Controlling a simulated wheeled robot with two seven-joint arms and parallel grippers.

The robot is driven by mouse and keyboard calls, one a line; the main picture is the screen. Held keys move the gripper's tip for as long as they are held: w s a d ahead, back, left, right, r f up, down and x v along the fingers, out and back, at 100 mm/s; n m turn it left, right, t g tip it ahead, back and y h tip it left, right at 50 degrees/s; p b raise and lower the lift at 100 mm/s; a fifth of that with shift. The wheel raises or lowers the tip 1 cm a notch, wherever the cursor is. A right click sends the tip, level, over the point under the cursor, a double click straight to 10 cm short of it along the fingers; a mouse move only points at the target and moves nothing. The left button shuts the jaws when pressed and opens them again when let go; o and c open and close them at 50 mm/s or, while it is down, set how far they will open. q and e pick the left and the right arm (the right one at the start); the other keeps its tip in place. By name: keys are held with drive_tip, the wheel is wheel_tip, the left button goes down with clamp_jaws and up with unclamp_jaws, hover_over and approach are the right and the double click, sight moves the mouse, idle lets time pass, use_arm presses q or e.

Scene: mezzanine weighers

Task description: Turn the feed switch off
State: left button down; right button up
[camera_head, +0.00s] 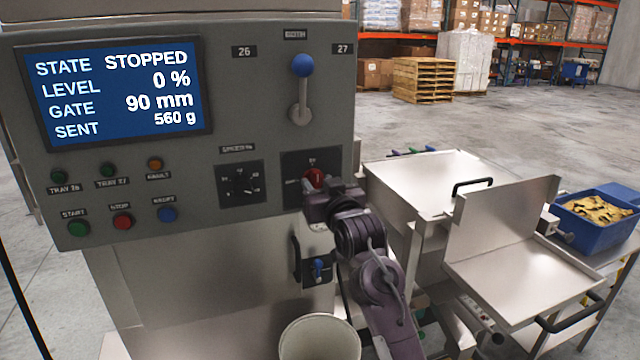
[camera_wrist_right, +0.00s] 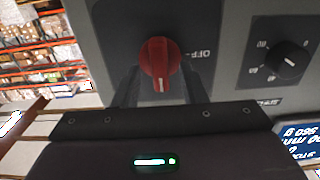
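The feed switch is a red rotary knob (camera_head: 315,177) on a dark square plate at the lower right of the grey control panel. In the right wrist view the knob (camera_wrist_right: 160,60) shows upside down. Its white mark points to the upper label in the head view, not toward the OFF label at its side. My right gripper (camera_head: 319,192) is at the knob from below. Its two fingers stand apart on either side of the knob, with a gap showing at each side; contact is not visible. My left gripper is not in view.
The screen (camera_head: 125,90) reads STOPPED, level 0 %. Left of the switch is a black speed dial (camera_head: 241,183); above is a blue-tipped lever (camera_head: 302,85). Below are a small blue switch (camera_head: 318,269) and a white bucket (camera_head: 320,340). Steel tables (camera_head: 430,180) stand at right.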

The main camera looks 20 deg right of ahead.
clamp_jaws()
drive_tip(key=shift+n, duration=0.4)
drive_tip(key=n, duration=0.3)
drive_tip(key=shift+p, duration=0.35)
drive_tip(key=n, duration=0.4)
drive_tip(key=shift+a+f+n, duration=0.15)
drive_tip(key=shift+n, duration=0.15)
drive_tip(key=n+b, duration=0.1)
drive_tip(key=n, duration=0.3)
drive_tip(key=shift+f+n+b, duration=0.15)
drive_tip(key=shift+n+b, duration=0.15)
drive_tip(key=shift+b, duration=0.1)
drive_tip(key=n+b, duration=0.2)
drive_tip(key=n, duration=0.2)
drive_tip(key=shift+a+n+b, duration=0.15)
drive_tip(key=shift+n+b, duration=0.15)
drive_tip(key=shift+n, duration=0.1)
